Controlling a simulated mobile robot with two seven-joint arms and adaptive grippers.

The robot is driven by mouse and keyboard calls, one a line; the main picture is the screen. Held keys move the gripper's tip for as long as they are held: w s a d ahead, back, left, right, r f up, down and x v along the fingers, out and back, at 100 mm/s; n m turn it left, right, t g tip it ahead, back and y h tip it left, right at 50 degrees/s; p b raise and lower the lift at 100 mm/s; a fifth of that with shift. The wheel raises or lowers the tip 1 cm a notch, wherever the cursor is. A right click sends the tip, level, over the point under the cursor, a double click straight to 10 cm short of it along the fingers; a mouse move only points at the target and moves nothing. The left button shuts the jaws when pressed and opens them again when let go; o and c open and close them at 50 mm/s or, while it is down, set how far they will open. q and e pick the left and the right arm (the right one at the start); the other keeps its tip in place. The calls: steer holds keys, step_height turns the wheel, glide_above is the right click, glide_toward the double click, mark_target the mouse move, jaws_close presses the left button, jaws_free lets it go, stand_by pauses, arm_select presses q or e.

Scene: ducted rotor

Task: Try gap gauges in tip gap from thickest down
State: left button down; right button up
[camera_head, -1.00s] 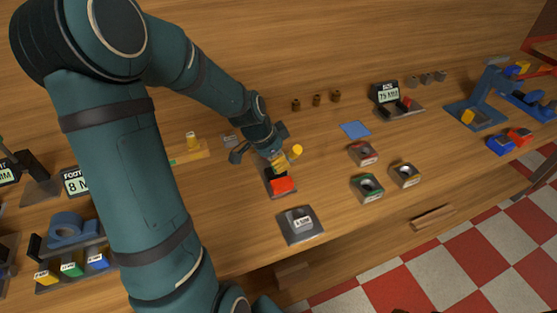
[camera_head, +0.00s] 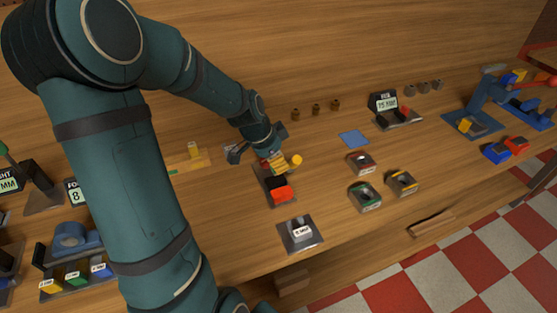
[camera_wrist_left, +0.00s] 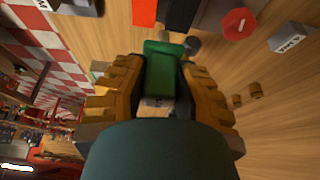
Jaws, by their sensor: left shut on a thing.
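My left gripper (camera_head: 272,158) is over the middle of the bench, and its yellow-orange fingers show in the left wrist view (camera_wrist_left: 160,95). It is shut on a green piece (camera_wrist_left: 163,68), with a pale label at its lower end; I cannot tell if this is a gap gauge. A black and red device (camera_head: 279,190) on a dark base stands just below the gripper. A blue ring-shaped part (camera_head: 72,236) sits at the far left, behind a rack with a yellow block (camera_head: 50,285), a green block (camera_head: 77,278) and a blue block (camera_head: 101,271), all labelled. The right gripper is out of view.
A grey labelled block (camera_head: 300,234) stands near the front edge. Red (camera_head: 361,162), green (camera_head: 365,197) and yellow (camera_head: 402,182) ringed blocks stand to the right. A display unit (camera_head: 385,105) and blue stand (camera_head: 472,122) are farther right.

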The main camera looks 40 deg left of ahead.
arm_select(q)
steer(key=s+a+p, duration=0.2)
steer(key=s+a, duration=0.2)
steer(key=a, duration=1.5)
steer(key=s+a+r+p, duration=0.1)
steer(key=s+a, duration=1)
steer(key=a, duration=0.2)
steer(key=shift+s+a+r+p, duration=0.2)
steer(key=shift+s+a+p, duration=0.15)
steer(key=shift+f+b, duration=2.75)
steer(key=shift+f, duration=0.5)
